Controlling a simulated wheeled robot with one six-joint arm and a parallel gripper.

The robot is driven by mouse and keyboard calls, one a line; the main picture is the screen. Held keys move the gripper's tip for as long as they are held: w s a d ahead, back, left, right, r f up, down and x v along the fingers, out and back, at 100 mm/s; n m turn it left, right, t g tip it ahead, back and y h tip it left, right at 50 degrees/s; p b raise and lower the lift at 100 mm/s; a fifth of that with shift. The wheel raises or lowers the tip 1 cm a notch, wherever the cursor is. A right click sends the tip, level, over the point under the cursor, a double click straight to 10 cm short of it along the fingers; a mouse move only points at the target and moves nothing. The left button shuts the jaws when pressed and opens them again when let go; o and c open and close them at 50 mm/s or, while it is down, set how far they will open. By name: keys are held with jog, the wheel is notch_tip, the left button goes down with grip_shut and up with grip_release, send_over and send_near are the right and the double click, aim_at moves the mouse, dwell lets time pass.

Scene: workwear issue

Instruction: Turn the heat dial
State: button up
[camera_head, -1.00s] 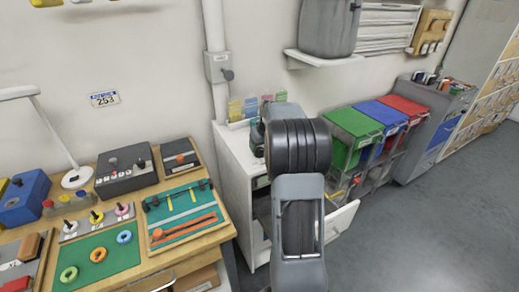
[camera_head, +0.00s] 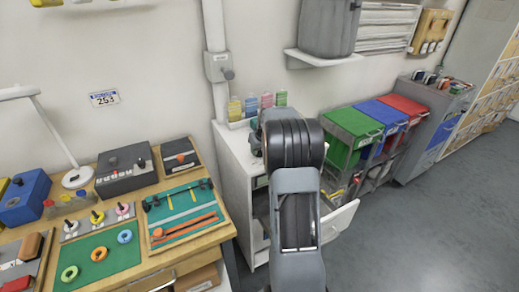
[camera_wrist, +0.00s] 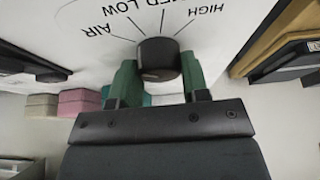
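The black heat dial (camera_wrist: 158,60) shows in the wrist view on a white panel (camera_wrist: 60,20) lettered AIR, LOW, MED and HIGH, upside down, with a line at each word. No pointer mark on the dial can be made out. My gripper (camera_wrist: 158,75) has its two green fingers on either side of the dial, very close to it. I cannot tell whether both fingers press on it.
A workbench (camera_head: 195,245) with tools is to the left. Green, blue and red bins (camera_head: 350,122) are to the right. An open drawer front (camera_head: 340,220) sticks out.

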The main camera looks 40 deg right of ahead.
jog(key=c, duration=0.4)
jog(key=m+h, duration=0.1)
jog(key=m, duration=0.1)
jog(key=m+h, duration=0.1)
jog(key=m, duration=0.2)
jog(key=shift+a+g, duration=0.1)
jog(key=shift+g, duration=0.3)
jog(key=m+g+h+b, duration=0.1)
jog(key=m+b, duration=0.1)
jog(key=m, duration=0.2)
jog(key=shift+w+f, duration=0.1)
jog(key=shift+m+g+b, duration=0.5)
jog(key=shift+m+b, duration=0.15)
jog(key=shift+m, duration=0.65)
jog(key=shift+h, duration=0.3)
jog(key=o, duration=0.9)
